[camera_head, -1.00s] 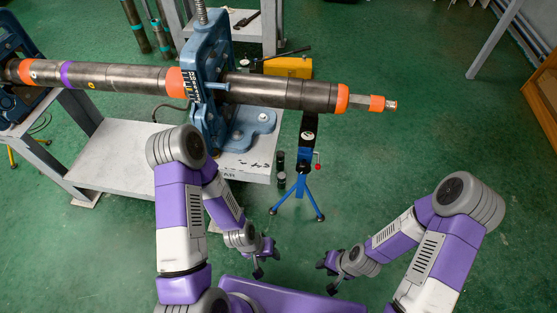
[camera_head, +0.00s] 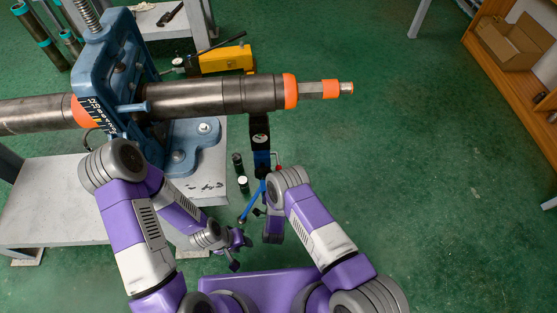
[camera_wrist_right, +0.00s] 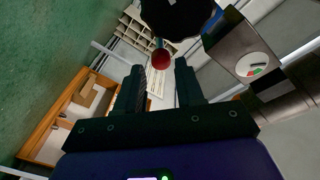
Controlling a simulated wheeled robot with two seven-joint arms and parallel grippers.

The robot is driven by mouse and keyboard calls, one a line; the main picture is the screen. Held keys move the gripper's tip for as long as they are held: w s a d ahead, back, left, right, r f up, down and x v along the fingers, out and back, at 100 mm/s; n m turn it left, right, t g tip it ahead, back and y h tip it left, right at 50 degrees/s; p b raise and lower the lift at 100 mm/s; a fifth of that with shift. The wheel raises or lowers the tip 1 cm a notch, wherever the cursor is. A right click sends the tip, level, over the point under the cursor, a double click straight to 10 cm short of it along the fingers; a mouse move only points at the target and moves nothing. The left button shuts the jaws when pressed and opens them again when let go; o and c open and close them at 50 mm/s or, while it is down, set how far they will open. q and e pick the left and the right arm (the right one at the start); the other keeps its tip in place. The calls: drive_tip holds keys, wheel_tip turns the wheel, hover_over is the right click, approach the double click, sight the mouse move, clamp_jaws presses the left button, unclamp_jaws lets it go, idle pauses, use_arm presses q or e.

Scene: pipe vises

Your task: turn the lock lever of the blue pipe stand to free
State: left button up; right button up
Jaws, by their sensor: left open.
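The blue pipe stand (camera_head: 260,160), with a black head, stands under the right part of the long pipe (camera_head: 210,98) in the head view. Its small red-tipped lever (camera_head: 279,168) sticks out to the right. My right arm's elbow hides much of the stand's legs. In the right wrist view, my right gripper (camera_wrist_right: 159,68) is open, with a round red knob (camera_wrist_right: 161,58) just beyond and between its fingertips; it looks like the lever's end. I cannot tell whether they touch. My left gripper (camera_head: 238,254) is open and empty, low in front of the bench.
A blue vise (camera_head: 115,70) on a grey bench (camera_head: 50,205) holds the pipe. Small dark cans (camera_head: 243,184) stand left of the stand. A yellow tool (camera_head: 225,59) lies behind. The green floor to the right is clear up to wooden shelving (camera_head: 490,60).

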sight(279, 166)
drive_tip(key=w, duration=0.2)
drive_tip(key=w+b, duration=0.1)
drive_tip(key=w, duration=0.1)
drive_tip(key=w+d+b, duration=0.1)
drive_tip(key=w, duration=0.2)
drive_tip(key=shift+d, duration=0.1)
drive_tip(key=shift+r, duration=0.1)
clamp_jaws()
